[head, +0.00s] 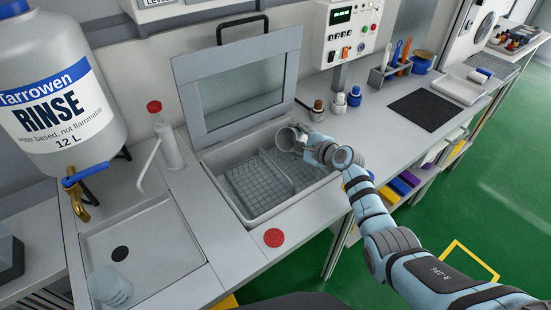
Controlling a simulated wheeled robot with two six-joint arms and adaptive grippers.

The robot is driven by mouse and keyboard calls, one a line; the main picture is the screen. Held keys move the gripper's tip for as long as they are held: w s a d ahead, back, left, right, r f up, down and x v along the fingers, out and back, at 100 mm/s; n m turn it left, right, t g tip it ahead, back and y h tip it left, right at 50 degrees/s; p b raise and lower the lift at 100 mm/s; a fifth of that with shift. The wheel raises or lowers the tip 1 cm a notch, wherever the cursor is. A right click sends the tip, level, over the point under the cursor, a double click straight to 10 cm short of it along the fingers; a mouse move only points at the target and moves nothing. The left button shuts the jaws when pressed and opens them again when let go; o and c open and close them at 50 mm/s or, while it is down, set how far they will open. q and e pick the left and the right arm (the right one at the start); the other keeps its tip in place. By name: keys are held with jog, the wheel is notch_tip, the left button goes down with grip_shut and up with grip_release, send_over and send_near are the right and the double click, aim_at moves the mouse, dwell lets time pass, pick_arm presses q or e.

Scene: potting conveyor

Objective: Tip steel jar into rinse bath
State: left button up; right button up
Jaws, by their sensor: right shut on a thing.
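The steel jar (286,138) is grey and round, with its opening showing on the left side. It looks tilted, and it is over the right back part of the rinse bath (252,218). My right gripper (302,139) is shut on the jar from the right; the fingers are small and partly hidden. The bath is a grey sunken tub with wire baskets (258,182) inside. Its lid (190,105), with a window and a dark handle, stands open behind it. I cannot see whether anything is in the jar. My left gripper is not in view.
A large rinse container (60,138) with a brass tap stands at left above a sink (152,240). A red-capped wash bottle (167,140) is left of the bath. Small bottles (338,104) stand behind my right arm. A dark mat (425,108) lies to the right.

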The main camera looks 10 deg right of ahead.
aim_at(287, 129)
jog(key=shift+r+n+t+h, duration=0.4)
jog(key=shift+r+n, duration=0.2)
jog(key=shift+n, duration=0.1)
dwell(0.6)
jog(key=shift+a+r+n+t+h+b, duration=0.1)
jog(key=shift+r+n+t+h+b, duration=0.2)
jog(key=shift+r+n, duration=0.2)
dwell(0.8)
jog(key=shift+s+a+r+n+t, duration=0.45)
jog(key=shift+a+n, duration=0.15)
jog(key=shift+n, duration=0.1)
dwell(0.5)
jog(key=shift+s+a+r+n+t+h, duration=0.1)
jog(key=shift+a+r+n+t+h, duration=0.15)
jog(key=shift+r+n+h, duration=0.25)
dwell(0.8)
jog(key=shift+s+a+r+n+t, duration=0.1)
jog(key=shift+r+n+t, duration=0.1)
jog(key=shift+n, duration=0.2)
jog(key=shift+s+a+r+n+t, duration=0.1)
jog(key=shift+n+t, duration=0.1)
jog(key=shift+n, duration=0.2)
dwell(0.4)
